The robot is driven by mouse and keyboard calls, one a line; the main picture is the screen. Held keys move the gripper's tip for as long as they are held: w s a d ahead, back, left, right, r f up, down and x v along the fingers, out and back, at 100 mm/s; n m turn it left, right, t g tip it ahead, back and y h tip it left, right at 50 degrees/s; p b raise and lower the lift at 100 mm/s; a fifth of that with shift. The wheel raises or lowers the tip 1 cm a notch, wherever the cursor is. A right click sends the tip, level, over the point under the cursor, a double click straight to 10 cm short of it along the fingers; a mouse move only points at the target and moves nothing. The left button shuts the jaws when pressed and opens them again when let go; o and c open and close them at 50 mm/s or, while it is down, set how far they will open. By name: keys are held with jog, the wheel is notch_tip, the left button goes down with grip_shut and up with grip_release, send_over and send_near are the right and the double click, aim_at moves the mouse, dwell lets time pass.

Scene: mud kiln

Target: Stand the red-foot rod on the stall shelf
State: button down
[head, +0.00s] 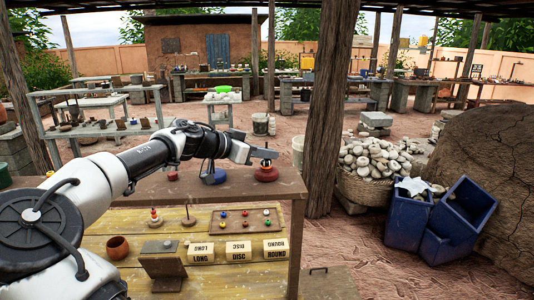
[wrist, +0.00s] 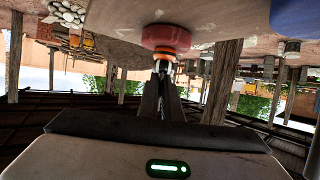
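The red-foot rod (head: 265,174) is upright at the right end of the brown stall shelf (head: 240,190). It has a wide red foot, with orange and pale rings above it. My gripper (head: 262,154) is level with its upper part, and a dark tip shows above the fingers. In the wrist view, the picture is upside down; the red foot (wrist: 166,37) is at the top centre. My gripper's fingers (wrist: 163,75) look closed together around the rod just above the rings. I cannot tell whether the foot touches the shelf or hangs slightly above it.
A blue disc-like foot (head: 214,176) and a small red piece (head: 172,176) are left on the shelf. The lower bench holds a clay pot (head: 117,247), a board of coloured balls (head: 243,219) and lettered blocks (head: 238,251). A wooden post (head: 325,120) rises to the right.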

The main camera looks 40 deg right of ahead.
jog(key=shift+f, duration=0.1)
jog(key=c, duration=1.9)
grip_release()
jog(key=shift+c, duration=0.2)
jog(key=shift+r, duration=0.25)
jog(key=b+v, duration=0.1)
jog(key=v, duration=1.1)
jog(key=shift+f, duration=0.1)
